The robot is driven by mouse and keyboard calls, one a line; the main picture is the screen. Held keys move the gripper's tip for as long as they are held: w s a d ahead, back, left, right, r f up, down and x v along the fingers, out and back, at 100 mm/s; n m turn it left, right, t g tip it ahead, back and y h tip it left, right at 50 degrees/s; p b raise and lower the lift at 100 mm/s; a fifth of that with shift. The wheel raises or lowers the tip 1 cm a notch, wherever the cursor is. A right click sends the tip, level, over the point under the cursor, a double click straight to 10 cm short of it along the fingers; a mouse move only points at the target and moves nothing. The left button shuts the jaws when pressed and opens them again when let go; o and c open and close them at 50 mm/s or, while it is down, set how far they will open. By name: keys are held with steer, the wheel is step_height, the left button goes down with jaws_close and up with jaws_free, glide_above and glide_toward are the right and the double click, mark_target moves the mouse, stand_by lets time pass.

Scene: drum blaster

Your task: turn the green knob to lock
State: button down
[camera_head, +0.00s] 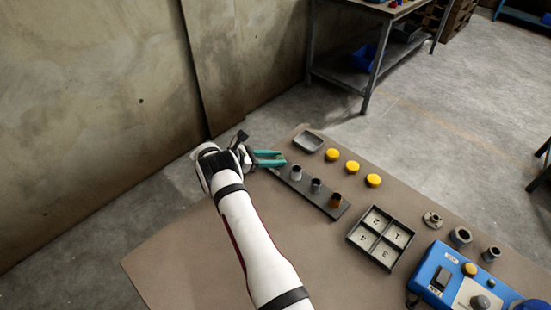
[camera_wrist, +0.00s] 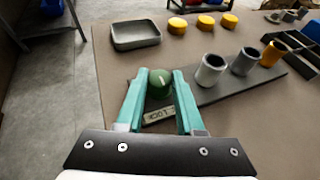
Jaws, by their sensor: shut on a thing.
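The green knob (camera_wrist: 160,84) sits at the near left end of the dark grey bar (camera_wrist: 220,93), with a pale line across its top. A tag reading LOCK (camera_wrist: 158,114) lies beside it, on the side nearer my wrist. My gripper (camera_head: 271,158), with teal fingers, is shut on the knob, one finger on each side of it. In the head view, the knob is hidden behind the fingers at the left end of the bar (camera_head: 305,193).
Grey, silver and orange cups (camera_wrist: 210,70) stand along the bar beside the knob. A grey tray (camera_head: 308,141) and yellow caps (camera_head: 352,167) lie behind. A numbered four-part box (camera_head: 381,238) and a blue control box (camera_head: 440,275) are at right. The table's left front is clear.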

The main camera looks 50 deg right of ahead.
steer(key=shift+m+g+y, duration=0.3)
steer(key=shift+m+g, duration=0.3)
steer(key=c, duration=0.5)
jaws_free()
steer(key=shift+c, duration=0.2)
steer(key=v, duration=1.2)
